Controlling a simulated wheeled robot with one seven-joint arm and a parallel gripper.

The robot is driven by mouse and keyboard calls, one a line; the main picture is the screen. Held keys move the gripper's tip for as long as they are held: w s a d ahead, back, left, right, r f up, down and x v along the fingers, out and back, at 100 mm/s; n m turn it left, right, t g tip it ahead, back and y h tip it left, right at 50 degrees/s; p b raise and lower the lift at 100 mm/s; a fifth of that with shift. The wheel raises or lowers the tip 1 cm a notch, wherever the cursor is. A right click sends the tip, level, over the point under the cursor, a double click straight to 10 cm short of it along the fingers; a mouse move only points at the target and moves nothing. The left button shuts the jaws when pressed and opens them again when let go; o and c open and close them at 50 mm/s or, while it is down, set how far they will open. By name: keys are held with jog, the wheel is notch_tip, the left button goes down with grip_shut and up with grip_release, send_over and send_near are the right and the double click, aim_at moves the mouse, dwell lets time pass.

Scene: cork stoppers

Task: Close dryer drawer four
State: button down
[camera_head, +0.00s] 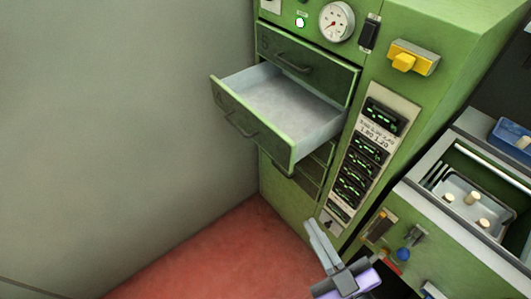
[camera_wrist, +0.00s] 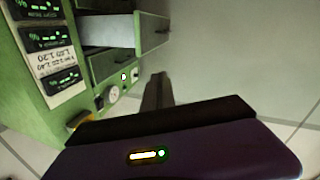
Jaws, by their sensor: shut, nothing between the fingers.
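A green dryer cabinet (camera_head: 430,25) stands against a grey wall. One drawer (camera_head: 247,126) is pulled well out, showing its empty pale inside; its dark handle is on the green front. I cannot read its number clearly. A shut drawer with a handle is above it, and further drawer fronts are below, partly hidden. My gripper (camera_head: 314,232) is shut and empty, below and to the right of the open drawer, apart from it. In the wrist view my gripper (camera_wrist: 157,82) points toward the wall, and the open drawer (camera_wrist: 110,30) shows at the upper left.
A round gauge (camera_head: 337,22), a yellow switch (camera_head: 412,58) and a column of green-lit displays (camera_head: 362,165) are on the cabinet. At right, a metal tray (camera_head: 451,183) holds several corks. The red floor (camera_head: 215,260) before the drawers is clear.

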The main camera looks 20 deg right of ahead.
aim_at(266, 151)
jog(key=shift+w+d+f+n+y+b, duration=0.25)
jog(key=shift+w+f+n, duration=0.7)
jog(key=shift+w+n, duration=2.6)
jog(key=shift+w+d+f+n+b, duration=0.45)
jog(key=shift+w+f+n, duration=0.8)
jog(key=shift+w, duration=4.25)
jog(key=shift+w+d+f+n+y+b, duration=0.2)
jog(key=shift+w+f+n+b, duration=0.35)
jog(key=shift+w+n, duration=3.15)
jog(key=shift+w+m, duration=0.8)
jog(key=shift+f, duration=0.1)
